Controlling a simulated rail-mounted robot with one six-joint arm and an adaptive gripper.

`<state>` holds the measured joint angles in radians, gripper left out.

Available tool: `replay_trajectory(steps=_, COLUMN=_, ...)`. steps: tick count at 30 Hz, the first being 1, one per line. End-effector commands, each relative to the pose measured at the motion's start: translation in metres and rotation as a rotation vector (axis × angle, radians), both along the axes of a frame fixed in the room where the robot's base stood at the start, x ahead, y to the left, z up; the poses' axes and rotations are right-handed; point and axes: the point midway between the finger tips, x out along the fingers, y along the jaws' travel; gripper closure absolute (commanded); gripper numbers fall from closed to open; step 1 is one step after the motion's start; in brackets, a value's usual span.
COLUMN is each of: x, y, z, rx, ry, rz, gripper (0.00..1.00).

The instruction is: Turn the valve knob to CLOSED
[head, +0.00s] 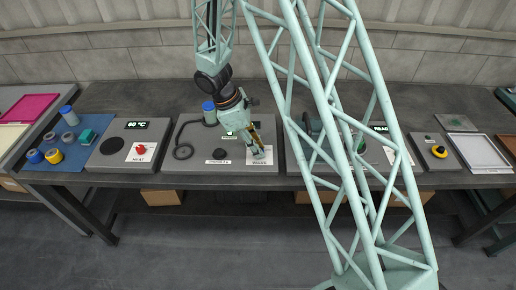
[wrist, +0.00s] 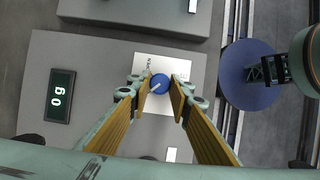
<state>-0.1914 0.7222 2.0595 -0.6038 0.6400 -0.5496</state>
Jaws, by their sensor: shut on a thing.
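The valve knob (wrist: 160,83) is round and blue with a white pointer line, seen from above in the wrist view. The line points toward the lower left of that picture. It sits on a white plate (wrist: 188,66) with small lettering too small to read surely. My gripper (wrist: 158,86) is shut on the knob, one yellow-padded finger on each side. In the head view my gripper (head: 257,150) reaches down to the white plate (head: 262,161) on the grey middle chassis (head: 205,176), and hides the knob.
A scale display (wrist: 59,96) reads 0 g beside the plate. In the head view a black hose (head: 183,152) and a dark round pad (head: 221,154) lie left of my gripper. A chassis with a red knob (head: 140,149) stands farther left. My lattice arm covers part of the right side.

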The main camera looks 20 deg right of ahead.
Motion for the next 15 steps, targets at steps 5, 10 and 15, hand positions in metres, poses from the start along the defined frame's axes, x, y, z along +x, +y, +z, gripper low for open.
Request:
replay_trajectory(steps=5, x=-0.0001, y=0.0001, z=-0.0001, rx=0.000, ry=0.000, rz=0.001, gripper=0.92)
replay_trajectory(steps=10, x=-0.0001, y=0.0001, z=-0.0001, rx=0.000, ry=0.000, rz=0.000, gripper=0.77)
replay_trajectory(steps=15, x=-0.0001, y=0.0000, z=-0.0001, rx=0.000, ry=0.000, rz=0.000, gripper=0.68)
